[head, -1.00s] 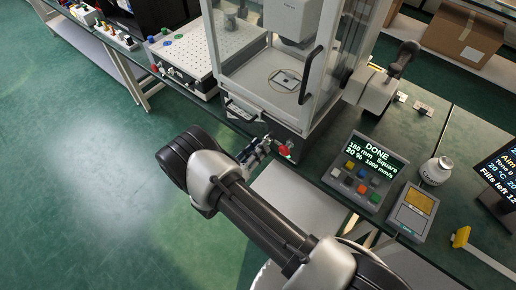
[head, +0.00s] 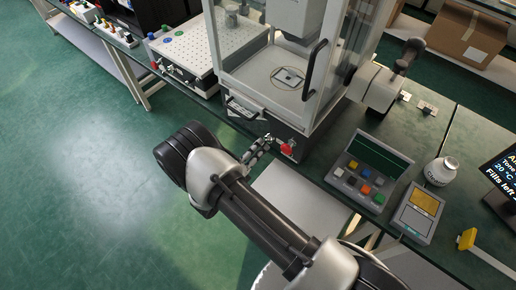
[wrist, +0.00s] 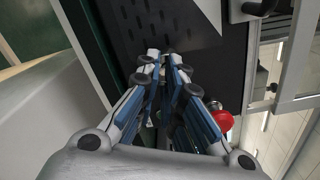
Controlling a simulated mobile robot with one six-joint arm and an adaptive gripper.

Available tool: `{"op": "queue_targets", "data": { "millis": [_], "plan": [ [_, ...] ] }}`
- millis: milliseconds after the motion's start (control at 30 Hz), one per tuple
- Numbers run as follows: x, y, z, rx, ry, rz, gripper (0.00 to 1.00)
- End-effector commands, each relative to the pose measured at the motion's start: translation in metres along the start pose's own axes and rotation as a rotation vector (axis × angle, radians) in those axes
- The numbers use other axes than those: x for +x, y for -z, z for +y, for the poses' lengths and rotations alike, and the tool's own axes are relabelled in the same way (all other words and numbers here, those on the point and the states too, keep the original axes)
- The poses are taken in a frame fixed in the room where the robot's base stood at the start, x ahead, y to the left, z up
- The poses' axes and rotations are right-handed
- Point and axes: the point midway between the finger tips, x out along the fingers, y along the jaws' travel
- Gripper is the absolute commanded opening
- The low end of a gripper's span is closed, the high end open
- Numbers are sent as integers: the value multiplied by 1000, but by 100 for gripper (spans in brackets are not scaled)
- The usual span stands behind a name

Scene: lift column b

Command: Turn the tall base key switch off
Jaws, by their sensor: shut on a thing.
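The tall black base (head: 262,127) stands under the clear-walled machine, and its dark front face (wrist: 195,28) fills the upper middle of the wrist view. My gripper (head: 267,141) is at this face, just left of a red knob (head: 288,149). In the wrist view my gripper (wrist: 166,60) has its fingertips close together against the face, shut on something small. The key switch is hidden by the fingers in both views, so its angle cannot be read. The red knob (wrist: 222,118) shows right of the fingers.
The control box (head: 367,171) with coloured buttons has a dark screen. A white bottle (head: 440,171), a grey device with a yellow screen (head: 414,212) and a lit monitor (head: 503,172) stand right of it. A perforated white box (head: 188,50) stands left of the machine.

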Motion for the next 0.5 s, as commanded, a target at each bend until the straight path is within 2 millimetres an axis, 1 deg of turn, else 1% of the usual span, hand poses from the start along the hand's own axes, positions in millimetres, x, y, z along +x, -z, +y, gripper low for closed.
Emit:
{"op": "queue_targets", "data": {
  "millis": [33,300,500],
  "plan": [
    [1,-3,-8,-36,26,0,0],
    [1,-4,-9,-257,26,3,0],
    [1,-5,-9,-374,25,2,0]
  ]
}}
